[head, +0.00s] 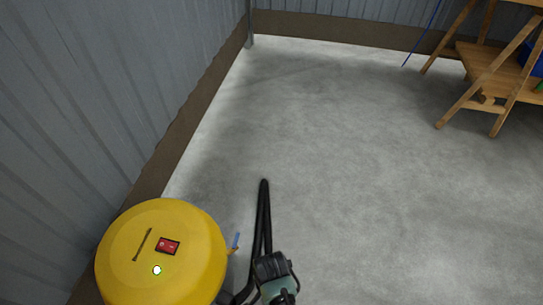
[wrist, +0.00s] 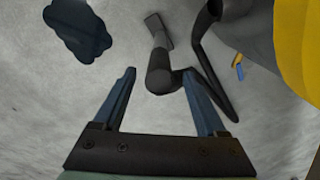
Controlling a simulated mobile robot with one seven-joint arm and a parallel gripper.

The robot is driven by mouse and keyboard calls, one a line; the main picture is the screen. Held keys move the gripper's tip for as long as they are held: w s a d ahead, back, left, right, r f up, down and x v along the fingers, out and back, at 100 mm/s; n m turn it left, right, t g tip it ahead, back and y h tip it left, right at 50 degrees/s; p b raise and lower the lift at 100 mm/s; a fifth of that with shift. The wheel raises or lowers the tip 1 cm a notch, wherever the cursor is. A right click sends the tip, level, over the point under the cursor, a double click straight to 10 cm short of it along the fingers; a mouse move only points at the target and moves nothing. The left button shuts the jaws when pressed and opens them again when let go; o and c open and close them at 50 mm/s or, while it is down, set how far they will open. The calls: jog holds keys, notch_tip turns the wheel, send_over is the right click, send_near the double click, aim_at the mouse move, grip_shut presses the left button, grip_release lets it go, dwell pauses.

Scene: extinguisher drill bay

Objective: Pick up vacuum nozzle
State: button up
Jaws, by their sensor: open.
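The vacuum nozzle (wrist: 158,50) is a dark tube with a flat, wider end pointing up in the wrist view. Its rounder near end lies just beyond and between the fingertips. A thin black hose bends away from that end to the right. My gripper (wrist: 158,73) is open and empty, with one blue finger on each side of the nozzle's near end. I cannot tell the height gap, and no contact shows. In the head view the black hose (head: 263,215) lies on the floor beyond my wrist, which hides the fingers.
The yellow vacuum body (head: 165,250) with a red switch stands close at the left, near the grey corrugated wall (head: 100,95). A small blue and orange piece (wrist: 238,66) sits beside it. A wooden workbench (head: 480,60) stands at the back right. The middle floor is clear.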

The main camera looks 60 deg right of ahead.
notch_tip(320, 180, down, 7)
jog(key=b, duration=0.4)
grip_shut()
dwell(0.4)
dwell(1.1)
